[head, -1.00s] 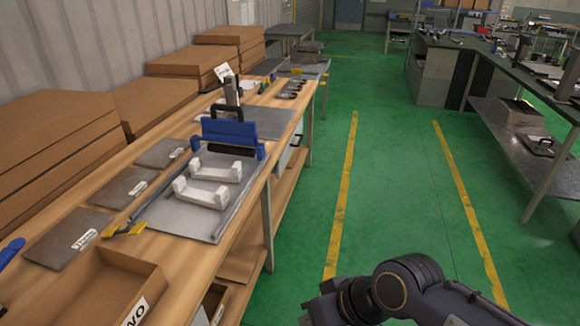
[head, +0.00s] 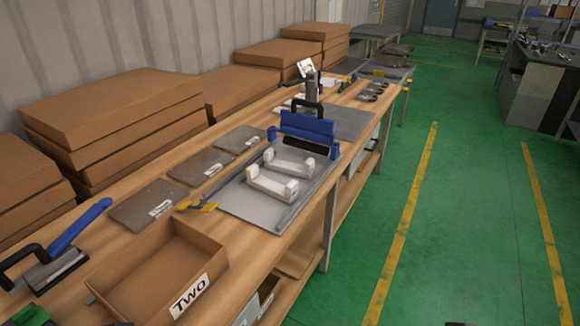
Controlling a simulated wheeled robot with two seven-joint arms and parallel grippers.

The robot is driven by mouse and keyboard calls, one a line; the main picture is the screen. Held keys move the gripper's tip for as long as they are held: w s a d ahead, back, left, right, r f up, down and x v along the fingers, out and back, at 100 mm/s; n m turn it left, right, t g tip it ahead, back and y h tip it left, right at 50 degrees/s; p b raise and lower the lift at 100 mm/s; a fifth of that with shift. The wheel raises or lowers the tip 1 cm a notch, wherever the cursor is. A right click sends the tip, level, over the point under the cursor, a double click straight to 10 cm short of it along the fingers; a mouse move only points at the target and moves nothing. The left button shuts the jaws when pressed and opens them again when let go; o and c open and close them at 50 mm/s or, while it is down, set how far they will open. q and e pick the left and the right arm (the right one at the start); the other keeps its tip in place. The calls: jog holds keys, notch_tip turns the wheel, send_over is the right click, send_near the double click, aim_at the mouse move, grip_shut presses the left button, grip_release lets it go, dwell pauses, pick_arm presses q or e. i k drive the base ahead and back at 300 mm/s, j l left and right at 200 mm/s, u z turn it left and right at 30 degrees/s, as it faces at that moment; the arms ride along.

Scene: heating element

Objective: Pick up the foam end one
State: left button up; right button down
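Two white U-shaped pieces that look like foam ends lie on a grey metal plate (head: 238,201) on the wooden workbench. The nearer white piece (head: 271,186) is closer to the front edge. The farther white piece (head: 291,162) lies just behind it, beside a blue block-like tool (head: 308,127) with a black handle. I cannot read any label showing which one is "one". Neither gripper shows in the head view, so I cannot see what they hold.
An open cardboard box labelled TWO (head: 214,276) stands at the near end of the bench. A blue-handled tool (head: 78,230) lies left of it. Flat grey sheets (head: 150,200) and stacked brown cartons (head: 110,105) line the wall side.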

aim_at(306, 172)
jog(key=i+l+u, duration=0.15)
jog(key=u, duration=1.25)
jog(key=i+l+u, duration=0.1)
jog(key=l+u, duration=0.3)
jog(key=l, duration=0.15)
jog(key=l+u, duration=0.35)
jog(key=l, duration=0.2)
jog(key=l+u, duration=0.4)
jog(key=l, duration=0.65)
jog(key=k+l, duration=0.15)
jog(key=l, duration=0.75)
jog(key=k+u, duration=0.05)
